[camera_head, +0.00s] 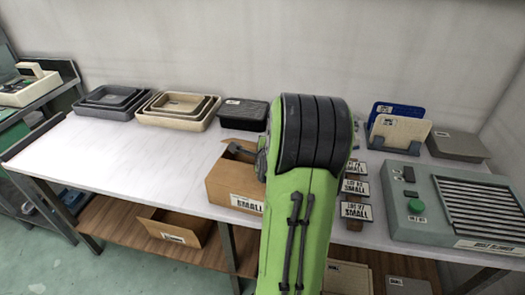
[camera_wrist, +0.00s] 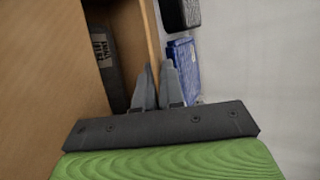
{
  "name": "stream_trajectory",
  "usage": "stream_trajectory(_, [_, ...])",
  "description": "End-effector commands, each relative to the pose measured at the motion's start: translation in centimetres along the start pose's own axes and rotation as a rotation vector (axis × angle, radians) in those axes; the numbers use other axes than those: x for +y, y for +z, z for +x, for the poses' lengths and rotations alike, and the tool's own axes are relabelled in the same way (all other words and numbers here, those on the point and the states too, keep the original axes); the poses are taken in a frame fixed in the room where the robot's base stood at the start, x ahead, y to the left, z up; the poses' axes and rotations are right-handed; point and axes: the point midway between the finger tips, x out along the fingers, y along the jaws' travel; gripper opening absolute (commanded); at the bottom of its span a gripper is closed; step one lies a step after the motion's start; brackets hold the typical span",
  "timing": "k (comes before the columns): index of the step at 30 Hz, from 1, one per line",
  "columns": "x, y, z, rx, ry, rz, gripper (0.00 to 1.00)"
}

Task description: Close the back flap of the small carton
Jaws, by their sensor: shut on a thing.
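The small carton (camera_head: 222,187) is a brown cardboard box with a "SMALL" label on its front, standing on the white table. My arm covers its right part. In the wrist view, the carton wall (camera_wrist: 50,70) fills the left side. The back flap (camera_wrist: 151,35) shows as a thin upright cardboard edge running down between my fingertips. My gripper (camera_wrist: 158,85) is shut on this flap. In the head view, my gripper (camera_head: 240,150) is at the carton's back edge, partly hidden by my arm. A dark labelled item (camera_wrist: 108,60) shows inside the carton.
A black tray (camera_head: 243,113) stands behind the carton. Nested trays (camera_head: 180,107) stand at the back left. Upright blue and beige panels (camera_head: 400,122) and a grey-green machine (camera_head: 420,222) are on the right. Labelled cards (camera_head: 356,188) lie right of my arm.

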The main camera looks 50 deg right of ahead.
Motion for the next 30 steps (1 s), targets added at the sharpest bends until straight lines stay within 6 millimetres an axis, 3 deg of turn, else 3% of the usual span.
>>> stream_trajectory(4, [0.0,0.0,0.0,0.000,0.001,0.000,0.00])
stream_trajectory(6, [0.0,0.0,0.0,0.000,0.001,0.000,0.17])
stream_trajectory(9, [0.0,0.0,0.0,0.000,0.001,0.000,0.30])
stream_trajectory(18, [-0.1,0.0,-0.4,0.001,0.000,0.000,0.30])
stream_trajectory(22, [-0.3,0.0,-2.7,0.002,-0.002,-0.001,0.30])
stream_trajectory(28, [-0.3,0.0,-8.5,0.004,-0.003,0.000,0.30])
stream_trajectory(30, [0.0,-0.1,-9.2,0.003,-0.009,-0.002,0.30])
